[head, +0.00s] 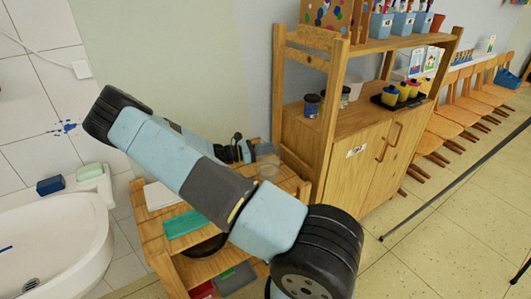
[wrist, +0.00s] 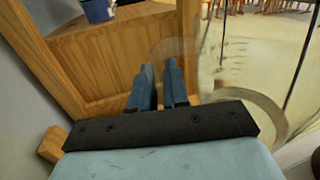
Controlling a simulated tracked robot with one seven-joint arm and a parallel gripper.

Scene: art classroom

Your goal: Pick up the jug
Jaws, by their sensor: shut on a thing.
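The jug is a clear, see-through vessel. In the wrist view the jug (wrist: 235,62) fills the area right of the fingers, with a curved, handle-like part at lower right. My gripper (wrist: 158,75) has its dark blue fingers close together at the jug's left side, shut on it; the exact contact is hard to see through the clear material. In the head view the jug (head: 268,168) shows faintly beyond my arm, above the small wooden shelf unit. My gripper (head: 245,152) is partly hidden behind my arm there. I cannot tell whether the jug touches the shelf.
The small wooden shelf unit (head: 152,222) holds a green item (head: 188,223) and papers. A white sink (head: 50,240) stands at left. A tall wooden cabinet (head: 345,165) with jars stands close on the right. Chairs (head: 455,118) line the wall beyond; the floor at right is mostly open.

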